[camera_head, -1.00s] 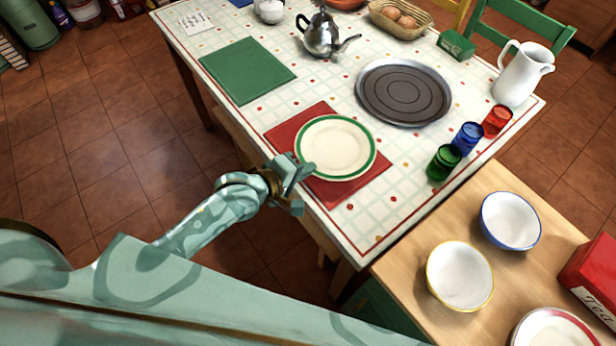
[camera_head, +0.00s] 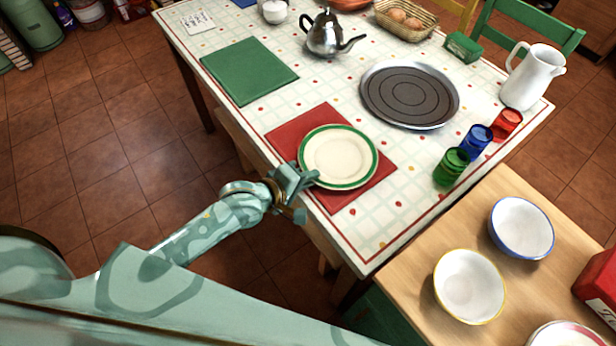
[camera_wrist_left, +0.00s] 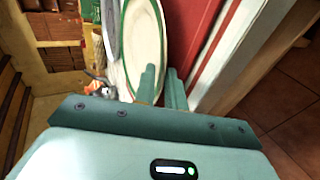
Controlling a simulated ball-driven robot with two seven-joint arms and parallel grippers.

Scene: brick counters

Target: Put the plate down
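The white plate (camera_head: 340,156) with a green rim is over the red placemat (camera_head: 300,126) at the table's near edge. It looks level, and I cannot tell whether its underside touches the mat. My left gripper (camera_head: 300,182) is at the plate's near left rim. In the left wrist view, the two fingers of the left gripper (camera_wrist_left: 163,88) are close together with the edge of the plate (camera_wrist_left: 145,38) running between them. The red placemat (camera_wrist_left: 190,30) shows beside the plate there. My right gripper is not in view.
A round dark tray (camera_head: 409,95) lies beyond the plate. Green (camera_head: 451,166), blue (camera_head: 473,141) and red (camera_head: 506,124) cups stand to the right. A green placemat (camera_head: 248,70) lies to the left. A wooden counter with bowls (camera_head: 469,287) is at the lower right.

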